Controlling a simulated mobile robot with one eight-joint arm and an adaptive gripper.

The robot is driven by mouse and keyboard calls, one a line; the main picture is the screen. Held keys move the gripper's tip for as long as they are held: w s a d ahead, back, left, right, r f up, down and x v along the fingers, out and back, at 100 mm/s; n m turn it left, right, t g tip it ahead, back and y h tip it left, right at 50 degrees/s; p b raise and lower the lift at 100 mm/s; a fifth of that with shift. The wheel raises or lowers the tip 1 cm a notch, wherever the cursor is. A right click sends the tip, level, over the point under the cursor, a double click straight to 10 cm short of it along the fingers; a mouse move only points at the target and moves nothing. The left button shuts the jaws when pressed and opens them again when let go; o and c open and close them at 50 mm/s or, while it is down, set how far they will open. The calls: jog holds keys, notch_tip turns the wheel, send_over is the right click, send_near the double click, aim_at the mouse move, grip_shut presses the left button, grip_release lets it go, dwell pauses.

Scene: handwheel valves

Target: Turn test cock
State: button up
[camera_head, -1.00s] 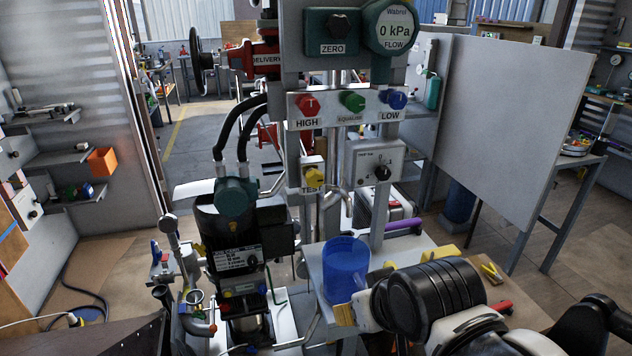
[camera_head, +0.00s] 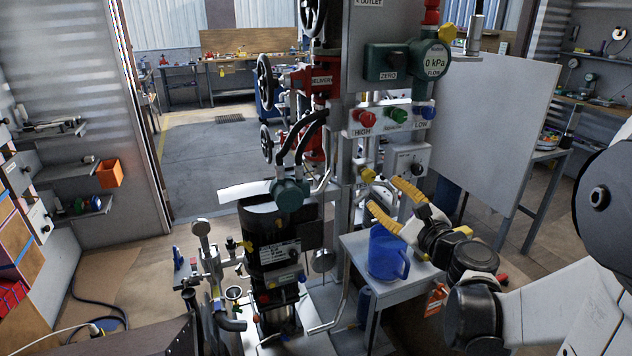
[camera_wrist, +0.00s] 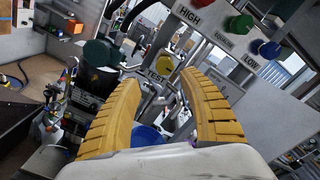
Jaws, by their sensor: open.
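The test cock has a yellow knob (camera_head: 367,174) on the grey panel post, below the red HIGH knob. In the wrist view the yellow knob (camera_wrist: 165,64) shows just above its TEST label, beyond the fingertips and roughly between them. In the head view the TEST label is mostly hidden. My gripper (camera_head: 383,194) has yellow fingers spread apart, with nothing between them. It is in front of and slightly right of and below the knob. In the wrist view my gripper (camera_wrist: 160,80) frames the post. No contact with the knob shows.
A blue jug (camera_head: 386,254) stands on a small grey shelf below my gripper. The red HIGH (camera_head: 367,118), green (camera_head: 399,115) and blue LOW knobs sit above. A dial box (camera_head: 411,166) is close right of the cock. Black hoses and a dark cylinder are left.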

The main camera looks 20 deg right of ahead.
aim_at(370, 178)
jog(key=shift+m, duration=0.3)
jog(key=shift+w+d+r, duration=0.1)
jog(key=shift+w+d, duration=0.05)
jog(key=shift+w, duration=1.85)
jog(key=shift+w+d, duration=0.1)
jog(key=shift+w, duration=1.9)
jog(key=c, duration=0.9)
